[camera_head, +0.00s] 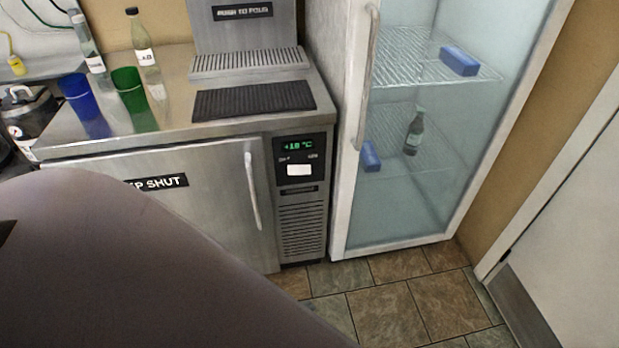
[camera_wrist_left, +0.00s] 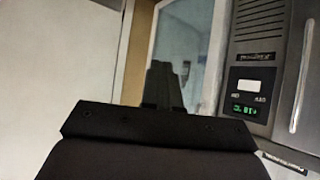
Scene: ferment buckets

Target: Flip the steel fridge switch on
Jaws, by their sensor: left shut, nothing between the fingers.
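The steel fridge (camera_head: 150,205) is a low steel counter unit with a "…P SHUT" label on its door. Its control panel (camera_head: 300,158) has a green display reading about +18 °C and a white rocker switch (camera_head: 299,170) below it. I cannot tell which way the switch is set. In the left wrist view the panel appears upside down, with the white switch (camera_wrist_left: 251,86) at the right. My left gripper (camera_wrist_left: 166,75) is shut and empty, apart from the switch and left of it in that view. My left arm covers the lower left of the head view; its fingers are hidden there.
A tall glass-door fridge (camera_head: 352,205) with a bottle and blue blocks stands right of the panel. On the counter are a blue cup (camera_head: 78,92), a green cup (camera_head: 128,88), bottles and a black mat (camera_head: 253,100). Tiled floor (camera_head: 390,300) is clear in front.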

